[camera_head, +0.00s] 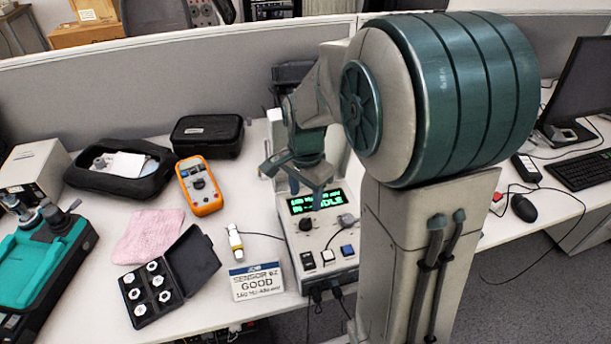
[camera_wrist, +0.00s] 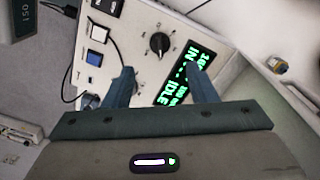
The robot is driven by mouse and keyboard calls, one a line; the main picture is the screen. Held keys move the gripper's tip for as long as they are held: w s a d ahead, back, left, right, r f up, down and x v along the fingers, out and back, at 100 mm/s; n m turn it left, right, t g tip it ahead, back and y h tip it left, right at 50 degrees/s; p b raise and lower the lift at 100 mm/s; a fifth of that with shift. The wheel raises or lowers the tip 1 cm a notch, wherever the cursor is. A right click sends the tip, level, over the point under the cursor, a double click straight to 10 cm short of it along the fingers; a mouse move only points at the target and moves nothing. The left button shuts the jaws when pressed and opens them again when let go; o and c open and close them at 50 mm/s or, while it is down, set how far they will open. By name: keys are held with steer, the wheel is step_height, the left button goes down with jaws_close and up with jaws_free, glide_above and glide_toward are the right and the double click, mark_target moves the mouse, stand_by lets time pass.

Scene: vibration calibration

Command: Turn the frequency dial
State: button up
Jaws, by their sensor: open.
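A grey control box (camera_head: 326,272) stands on the desk, with a lit green-on-black display (camera_head: 325,201) on its top that includes the word IDLE. A black pointer dial (camera_head: 306,225) sits just below the display. It also shows in the wrist view (camera_wrist: 159,43), upper middle, beyond my fingertips. My gripper (camera_head: 307,186) is above the back of the box, near the display. In the wrist view my gripper (camera_wrist: 159,72) is open, its fingers apart with nothing between them. The right finger covers part of the display (camera_wrist: 186,78). No contact with the dial shows.
Black, white and blue (camera_head: 347,250) buttons line the box front. A second knob (camera_head: 346,220) sits right of the dial. A sensor card (camera_head: 257,282) stands left of the box. An orange multimeter (camera_head: 200,187) and an open black case (camera_head: 193,262) lie farther left. Cables run beside the box.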

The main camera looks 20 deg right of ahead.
steer(key=shift+r, duration=2.65)
steer(key=s+r+n+t+p, duration=0.1)
steer(key=s+r+n+t, duration=0.1)
steer(key=s+n, duration=0.9)
steer(key=s, duration=0.3)
steer(key=shift+n+t, duration=0.4)
steer(key=shift+d+r, duration=0.1)
